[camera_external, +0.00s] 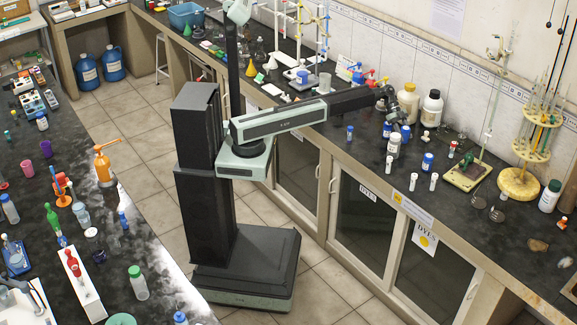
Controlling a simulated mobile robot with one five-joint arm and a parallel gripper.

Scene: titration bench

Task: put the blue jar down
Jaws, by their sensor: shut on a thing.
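My gripper (394,113) is at the end of my outstretched arm, over the right-hand bench. It is shut, and its fingers are small and dark in this view. A small blue jar (405,132) shows right at the fingertips, and my gripper appears shut on it. Its lower part is near a white bottle (394,147) with a grey cap. I cannot tell whether the jar touches the bench top.
A burette stand (468,172) is to the right. Bench space is clear towards the front right edge.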

